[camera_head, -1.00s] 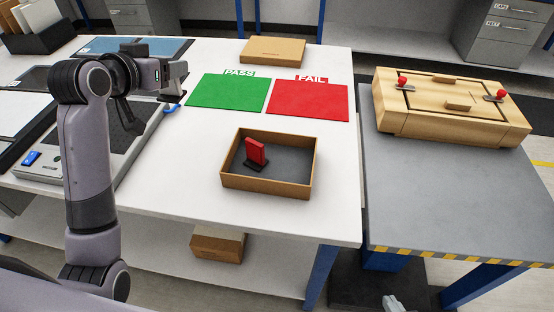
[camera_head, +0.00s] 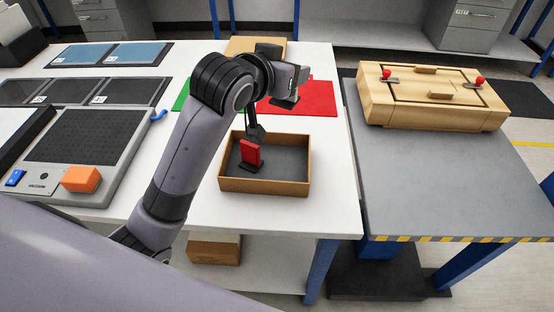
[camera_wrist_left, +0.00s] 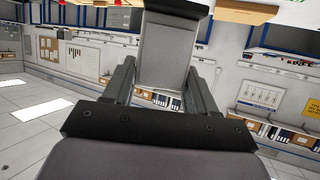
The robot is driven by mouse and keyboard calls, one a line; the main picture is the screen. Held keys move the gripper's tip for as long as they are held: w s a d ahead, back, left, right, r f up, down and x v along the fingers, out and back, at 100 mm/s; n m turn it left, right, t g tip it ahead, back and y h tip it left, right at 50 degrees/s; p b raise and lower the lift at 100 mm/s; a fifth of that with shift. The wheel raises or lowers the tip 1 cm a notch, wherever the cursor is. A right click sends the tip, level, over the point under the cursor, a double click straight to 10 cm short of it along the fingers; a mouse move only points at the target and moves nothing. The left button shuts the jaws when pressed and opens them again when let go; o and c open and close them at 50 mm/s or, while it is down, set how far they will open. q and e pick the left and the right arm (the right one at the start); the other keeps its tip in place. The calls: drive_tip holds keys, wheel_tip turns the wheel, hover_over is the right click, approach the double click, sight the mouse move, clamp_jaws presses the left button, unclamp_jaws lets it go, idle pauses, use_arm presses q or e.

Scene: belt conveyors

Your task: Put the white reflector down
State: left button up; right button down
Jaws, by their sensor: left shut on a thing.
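My left gripper (camera_head: 292,76) is shut on the white reflector, a pale grey-white plate (camera_wrist_left: 165,50) with a black base. In the left wrist view the plate stands between the two fingers, the black base at the top of the picture. In the head view the base hangs downward, in front of the left part of the red FAIL mat (camera_head: 318,95). It looks above the mat; its exact height is unclear. My arm hides most of the green PASS mat (camera_head: 182,96). My right gripper is not in view.
An open cardboard box (camera_head: 262,186) near the front holds a red reflector (camera_head: 250,153) on a black base. An orange block (camera_head: 81,178) sits on the device at left. A wooden fixture (camera_head: 430,105) with red knobs stands on the grey table. White tabletop right of the box is clear.

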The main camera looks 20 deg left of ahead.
use_arm(q)
wheel_tip(320, 180, down, 20)
drive_tip(key=shift+r+b, duration=0.15)
drive_tip(key=shift+b, duration=0.8)
drive_tip(key=o, duration=0.7)
drive_tip(key=shift+f, duration=0.2)
drive_tip(key=shift+o, duration=0.3)
drive_tip(key=shift+r, duration=0.1)
drive_tip(key=shift+s+r, duration=0.1)
drive_tip(key=shift+r, duration=0.05)
drive_tip(key=v, duration=1.2)
